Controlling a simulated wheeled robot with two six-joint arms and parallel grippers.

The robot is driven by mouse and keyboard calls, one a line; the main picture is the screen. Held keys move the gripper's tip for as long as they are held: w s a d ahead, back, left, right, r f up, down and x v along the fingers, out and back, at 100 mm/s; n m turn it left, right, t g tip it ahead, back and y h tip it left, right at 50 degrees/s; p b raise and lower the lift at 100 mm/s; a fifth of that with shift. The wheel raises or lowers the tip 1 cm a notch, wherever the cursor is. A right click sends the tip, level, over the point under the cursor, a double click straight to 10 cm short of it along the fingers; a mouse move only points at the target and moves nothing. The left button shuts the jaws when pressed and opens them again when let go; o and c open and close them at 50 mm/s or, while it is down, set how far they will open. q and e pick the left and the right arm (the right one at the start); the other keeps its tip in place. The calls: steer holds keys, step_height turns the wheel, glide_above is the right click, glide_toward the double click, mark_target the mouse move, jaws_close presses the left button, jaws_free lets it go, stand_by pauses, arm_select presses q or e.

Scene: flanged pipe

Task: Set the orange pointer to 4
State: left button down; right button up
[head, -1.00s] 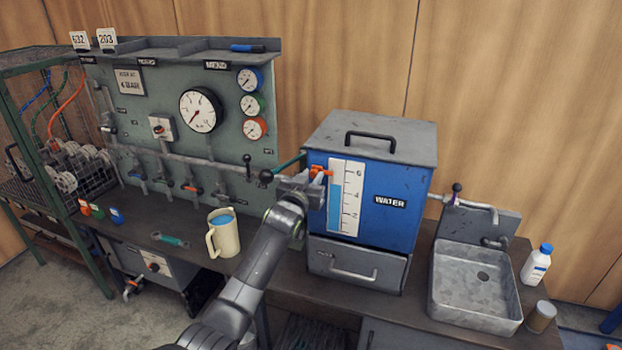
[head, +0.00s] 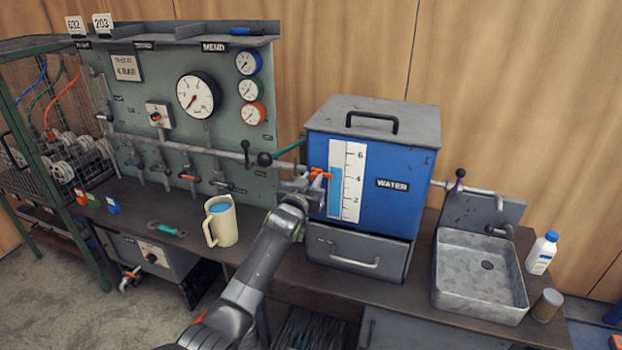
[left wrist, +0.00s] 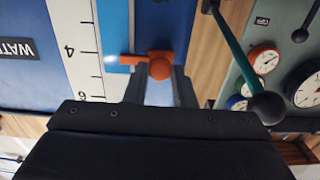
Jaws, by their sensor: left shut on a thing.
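The orange pointer (head: 320,173) sits at the left edge of the white scale (head: 354,190) on the blue water tank (head: 395,165). Its tip is close to the 4 mark, seemingly a little above it; the exact reading is hard to tell. In the left wrist view, which is turned upside down, the pointer's round knob (left wrist: 160,65) lies between the fingertips and its tip points at the scale (left wrist: 82,50) near the 4. My left gripper (head: 314,183) is shut on the pointer; it also shows in the left wrist view (left wrist: 160,84). My right gripper is out of view.
A lever with a black ball (head: 265,159) stands just left of my left gripper. A cream jug (head: 221,222) is on the bench below, left of my arm. The gauge panel (head: 160,95) is at left, a sink (head: 480,275) at right.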

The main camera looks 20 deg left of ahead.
arm_select(q)
steer(key=c, duration=1.2)
jaws_free()
steer(key=shift+c, duration=0.2)
steer(key=shift+s, duration=0.15)
steer(key=s, duration=1.7)
steer(key=shift+a+b, duration=0.3)
steer(key=shift+b, duration=0.1)
